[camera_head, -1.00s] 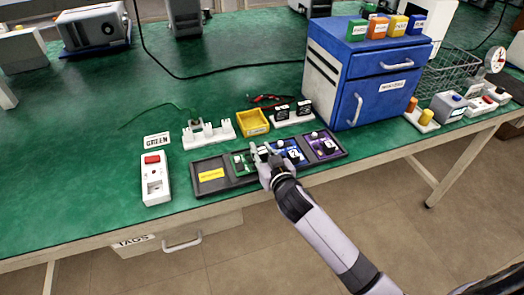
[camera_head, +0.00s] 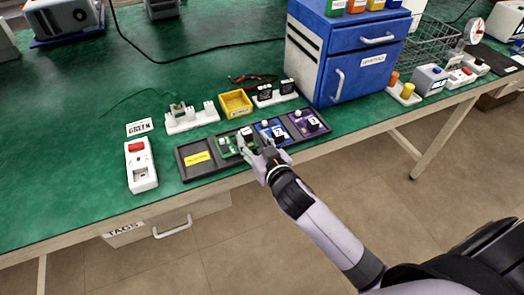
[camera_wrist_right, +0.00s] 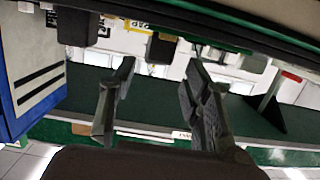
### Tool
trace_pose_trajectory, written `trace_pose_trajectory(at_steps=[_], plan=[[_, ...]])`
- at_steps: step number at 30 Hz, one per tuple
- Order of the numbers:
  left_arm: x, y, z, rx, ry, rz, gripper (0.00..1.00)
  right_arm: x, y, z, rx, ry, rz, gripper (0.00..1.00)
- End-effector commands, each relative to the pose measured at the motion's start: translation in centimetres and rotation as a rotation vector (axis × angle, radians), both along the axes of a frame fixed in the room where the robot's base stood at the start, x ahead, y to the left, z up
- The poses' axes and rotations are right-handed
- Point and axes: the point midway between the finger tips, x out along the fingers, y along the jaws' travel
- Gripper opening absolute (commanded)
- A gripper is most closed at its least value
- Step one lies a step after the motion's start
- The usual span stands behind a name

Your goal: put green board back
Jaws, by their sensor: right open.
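The green board (camera_head: 227,147) sits in the dark tray (camera_head: 188,178), in the compartment right of the empty-looking one with a yellow label. A blue board (camera_head: 270,130) and a purple board (camera_head: 308,122) lie in the compartments to its right. My right gripper (camera_head: 257,150) is over the tray's front, beside the green board's right part and in front of the blue board; it hides part of both. In the wrist view its two fingers (camera_wrist_right: 161,68) are apart with nothing seen held between them. My left gripper is not in view.
A white device with a red switch (camera_head: 141,165) stands left of the tray, by a GREEN card (camera_head: 139,127). A white socketed stand (camera_head: 192,118) and yellow bin (camera_head: 236,102) are behind the tray. A blue cabinet (camera_head: 345,65) stands behind right.

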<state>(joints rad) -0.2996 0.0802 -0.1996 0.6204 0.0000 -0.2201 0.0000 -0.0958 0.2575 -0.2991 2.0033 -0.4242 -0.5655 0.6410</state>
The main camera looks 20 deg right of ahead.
Motion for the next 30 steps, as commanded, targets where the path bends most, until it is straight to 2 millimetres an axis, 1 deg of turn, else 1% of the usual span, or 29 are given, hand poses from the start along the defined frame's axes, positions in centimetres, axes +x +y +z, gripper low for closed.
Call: trace_pose_trajectory(at_steps=[1, 3, 6, 10, 15, 30], plan=[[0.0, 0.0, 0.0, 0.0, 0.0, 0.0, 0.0, -1.2, -0.1, 0.1, 0.002, 0.002, -0.001, 0.44], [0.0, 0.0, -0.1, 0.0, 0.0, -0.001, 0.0, -2.6, -0.2, 0.4, 0.001, 0.002, -0.001, 0.44], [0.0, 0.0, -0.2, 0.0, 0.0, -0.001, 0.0, -4.3, -0.2, 0.8, 0.001, 0.001, 0.0, 0.44], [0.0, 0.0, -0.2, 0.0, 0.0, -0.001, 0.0, -5.6, -0.3, 1.1, 0.0, 0.0, -0.001, 0.44], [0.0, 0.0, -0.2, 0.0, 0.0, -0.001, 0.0, -6.2, -0.4, 1.3, -0.002, -0.001, -0.002, 0.44], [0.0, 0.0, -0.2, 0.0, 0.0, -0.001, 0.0, -6.3, -0.5, 1.1, -0.001, 0.009, -0.005, 0.44]])
